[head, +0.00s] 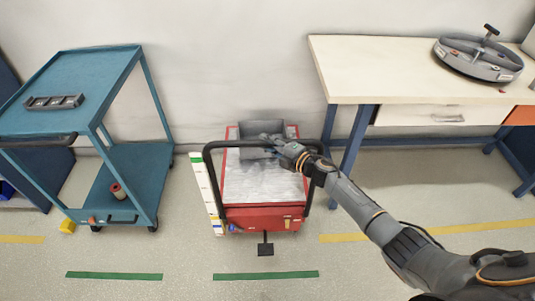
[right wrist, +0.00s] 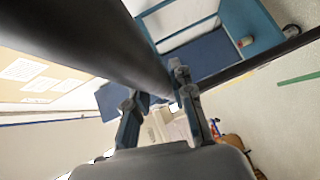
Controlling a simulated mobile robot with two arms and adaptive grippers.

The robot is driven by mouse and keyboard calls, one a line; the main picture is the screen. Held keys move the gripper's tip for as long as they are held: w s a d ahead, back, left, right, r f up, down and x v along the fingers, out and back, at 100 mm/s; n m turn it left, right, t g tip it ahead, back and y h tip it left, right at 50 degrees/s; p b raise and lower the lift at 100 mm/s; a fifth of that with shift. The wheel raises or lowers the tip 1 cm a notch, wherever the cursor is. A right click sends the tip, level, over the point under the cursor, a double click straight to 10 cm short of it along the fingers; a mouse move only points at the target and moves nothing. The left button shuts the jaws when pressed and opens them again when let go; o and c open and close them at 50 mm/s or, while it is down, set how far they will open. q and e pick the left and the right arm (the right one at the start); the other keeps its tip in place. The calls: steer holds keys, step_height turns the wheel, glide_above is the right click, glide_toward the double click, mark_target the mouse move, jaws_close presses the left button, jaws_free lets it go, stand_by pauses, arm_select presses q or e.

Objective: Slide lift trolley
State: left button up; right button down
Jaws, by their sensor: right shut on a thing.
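The lift trolley (head: 262,216) is red with a pale, scuffed top and stands on the floor in the middle of the head view. Its black tubular handle (head: 208,180) loops around the platform. In the right wrist view the dark handle tube (right wrist: 95,40) crosses close in front of the fingers (right wrist: 158,105). The exact contact is partly hidden. My left gripper is not in view.
A teal cart (head: 125,165) stands left of the trolley. A workbench (head: 385,65) with a round grey fixture (head: 480,60) stands to the right. A black pedal (head: 265,249) sticks out at the trolley's front. The floor before it, with green strips (head: 265,275), is clear.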

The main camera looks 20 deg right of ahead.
steer(key=shift+w+d+f, duration=0.1)
steer(key=shift+w+f, duration=0.1)
steer(key=shift+w, duration=0.25)
steer(key=shift+w+d+r, duration=0.15)
steer(key=shift+w+r, duration=0.05)
steer(key=shift+r, duration=0.05)
steer(key=c, duration=1.1)
jaws_free()
steer(key=shift+w, duration=0.1)
steer(key=v, duration=1.2)
